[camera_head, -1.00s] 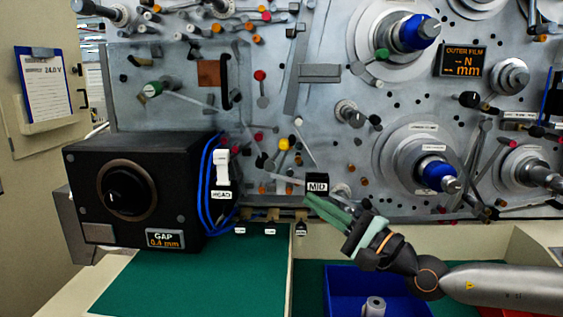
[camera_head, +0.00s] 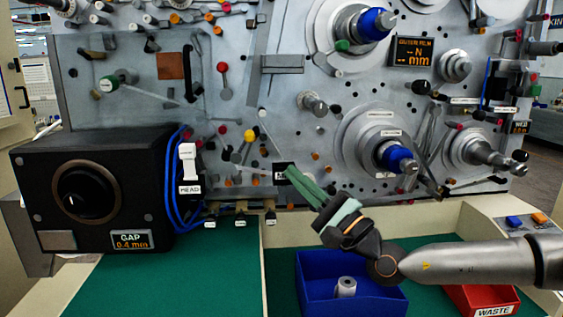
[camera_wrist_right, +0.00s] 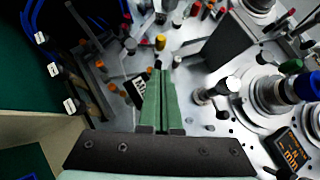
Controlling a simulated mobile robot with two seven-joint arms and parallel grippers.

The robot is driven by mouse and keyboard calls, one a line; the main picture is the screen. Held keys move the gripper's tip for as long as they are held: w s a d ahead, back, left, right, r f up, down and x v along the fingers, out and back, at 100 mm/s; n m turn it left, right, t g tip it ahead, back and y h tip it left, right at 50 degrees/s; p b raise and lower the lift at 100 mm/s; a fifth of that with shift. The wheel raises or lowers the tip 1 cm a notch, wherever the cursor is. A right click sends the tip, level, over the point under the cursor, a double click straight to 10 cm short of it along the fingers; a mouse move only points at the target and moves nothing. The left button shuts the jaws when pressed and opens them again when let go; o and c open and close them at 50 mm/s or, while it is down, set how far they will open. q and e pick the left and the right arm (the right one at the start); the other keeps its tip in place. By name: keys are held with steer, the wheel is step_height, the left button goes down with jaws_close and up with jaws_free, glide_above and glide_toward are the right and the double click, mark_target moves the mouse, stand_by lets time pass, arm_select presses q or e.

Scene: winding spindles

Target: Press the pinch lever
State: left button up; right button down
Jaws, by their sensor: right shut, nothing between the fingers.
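No lever carries a readable "pinch" label, so I cannot tell which one is the pinch lever. The wrist view shows the closed fingers (camera_wrist_right: 160,80) beside that label (camera_wrist_right: 139,86). My left gripper is not in view.
A black box with a dial (camera_head: 92,190) stands at left, blue cables beside it. A blue bin (camera_head: 325,297) holding a grey roll (camera_head: 345,287) and a red waste bin (camera_head: 483,300) sit below my right arm. Spindles project from the panel at right. The green mat (camera_head: 180,280) is clear.

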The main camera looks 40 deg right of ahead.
steer(key=p, duration=0.3)
glide_toward(243, 146)
step_height(243, 146, up, 4)
steer(key=w+d, duration=0.2)
steer(key=w, duration=0.1)
steer(key=shift+w+a+r+p, duration=0.1)
steer(key=shift+w+a+p, duration=0.15)
steer(key=shift+w, duration=0.35)
steer(key=shift+d, duration=0.15)
